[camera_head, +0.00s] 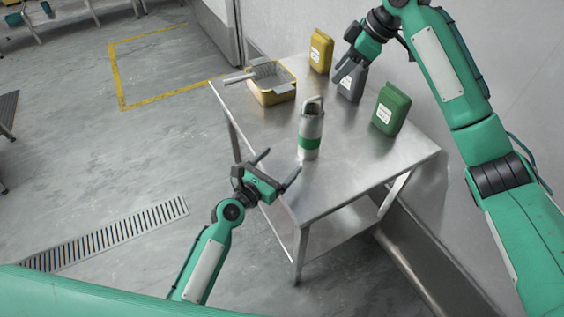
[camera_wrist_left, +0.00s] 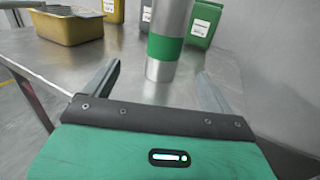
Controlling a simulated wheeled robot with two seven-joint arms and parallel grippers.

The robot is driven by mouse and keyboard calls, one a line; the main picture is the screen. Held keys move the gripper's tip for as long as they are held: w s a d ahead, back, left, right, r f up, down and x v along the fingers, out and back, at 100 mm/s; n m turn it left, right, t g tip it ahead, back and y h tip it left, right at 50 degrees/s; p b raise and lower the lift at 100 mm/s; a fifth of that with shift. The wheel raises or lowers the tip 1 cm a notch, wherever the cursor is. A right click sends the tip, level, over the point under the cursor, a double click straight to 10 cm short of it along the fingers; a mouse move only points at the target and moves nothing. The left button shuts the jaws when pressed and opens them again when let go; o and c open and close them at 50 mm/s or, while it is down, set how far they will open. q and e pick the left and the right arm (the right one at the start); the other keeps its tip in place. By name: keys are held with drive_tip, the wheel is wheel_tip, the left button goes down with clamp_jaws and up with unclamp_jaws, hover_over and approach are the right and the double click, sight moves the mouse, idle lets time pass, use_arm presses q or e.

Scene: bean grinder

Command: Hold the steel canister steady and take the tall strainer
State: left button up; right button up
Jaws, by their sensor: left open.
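The steel canister (camera_head: 309,122) stands upright on the metal table, with a green band around its lower part. A light loop-shaped piece (camera_head: 313,102) shows at its mouth; I cannot tell if this is the tall strainer. My left gripper (camera_head: 281,163) is open and empty at the table's near left edge, short of the canister. In the left wrist view the canister (camera_wrist_left: 169,48) stands ahead, between the two fingers' directions. My right gripper (camera_head: 351,68) is at the grey container (camera_head: 351,86) at the back; its jaw opening is unclear.
A yellow tub (camera_head: 272,96) at the table's left holds a mesh piece with a long handle (camera_head: 240,77). A yellow container (camera_head: 320,52) stands at the back, a green container (camera_head: 391,109) at the right. The table's (camera_head: 345,175) near part is clear. A wall runs behind.

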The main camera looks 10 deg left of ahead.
sight(304, 142)
use_arm(q)
drive_tip(key=shift+d+r, duration=0.15)
drive_tip(key=shift+d, duration=0.3)
drive_tip(key=shift+w+d+h, duration=0.2)
drive_tip(key=shift+w+h, duration=0.1)
drive_tip(key=shift+w, duration=0.05)
drive_tip(key=x, duration=1.2)
drive_tip(key=shift+w+d+f, duration=0.15)
drive_tip(key=shift+w+f, duration=0.05)
drive_tip(key=shift+w, duration=0.1)
